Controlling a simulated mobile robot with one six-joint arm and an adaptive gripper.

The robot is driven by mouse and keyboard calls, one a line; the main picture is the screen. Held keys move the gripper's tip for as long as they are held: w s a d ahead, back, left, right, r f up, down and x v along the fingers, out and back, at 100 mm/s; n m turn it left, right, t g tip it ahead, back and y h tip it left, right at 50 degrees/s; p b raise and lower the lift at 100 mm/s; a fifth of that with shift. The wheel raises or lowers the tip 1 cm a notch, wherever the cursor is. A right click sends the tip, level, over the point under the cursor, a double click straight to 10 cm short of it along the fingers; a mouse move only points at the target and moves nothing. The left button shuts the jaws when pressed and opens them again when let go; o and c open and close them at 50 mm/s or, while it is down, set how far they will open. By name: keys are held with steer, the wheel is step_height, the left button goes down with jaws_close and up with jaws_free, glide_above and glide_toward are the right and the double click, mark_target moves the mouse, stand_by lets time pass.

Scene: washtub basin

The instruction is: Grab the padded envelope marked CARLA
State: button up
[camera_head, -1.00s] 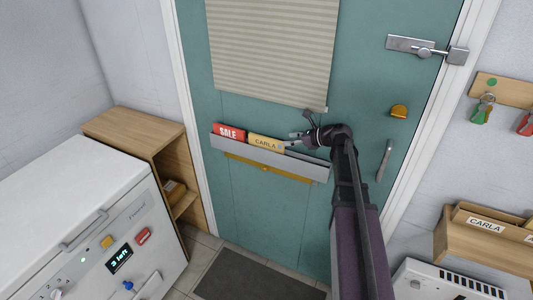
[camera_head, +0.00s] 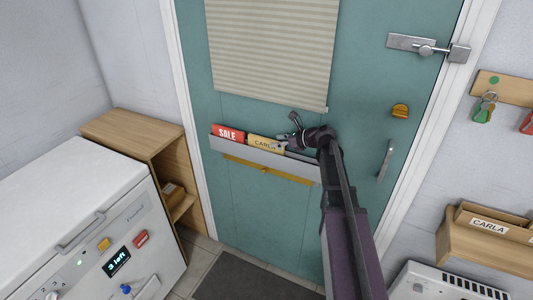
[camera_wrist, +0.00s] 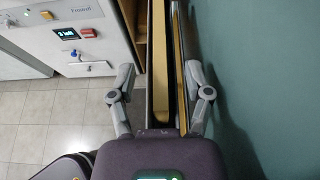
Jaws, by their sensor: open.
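The padded envelope marked CARLA (camera_head: 258,142) is tan and stands upright in a grey rack (camera_head: 235,149) on the teal door. Its lower part is hidden by the rack front. My open gripper (camera_head: 289,130) is at the envelope's right end, overlapping its label's end in the head view. In the wrist view the spread fingers of my gripper (camera_wrist: 160,98) lie on either side of long narrow edges, including a tan strip that looks like the envelope (camera_wrist: 160,60). I cannot tell whether they touch.
A red SALE item (camera_head: 228,133) stands left of the envelope in the rack. A blind (camera_head: 270,50) hangs above. A wooden holder labelled CARLA (camera_head: 488,226) is at right. A white appliance (camera_head: 90,215) stands at left.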

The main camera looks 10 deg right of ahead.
mark_target(262, 143)
steer(key=shift+x, duration=1.2)
steer(key=shift+c, duration=0.2)
jaws_close()
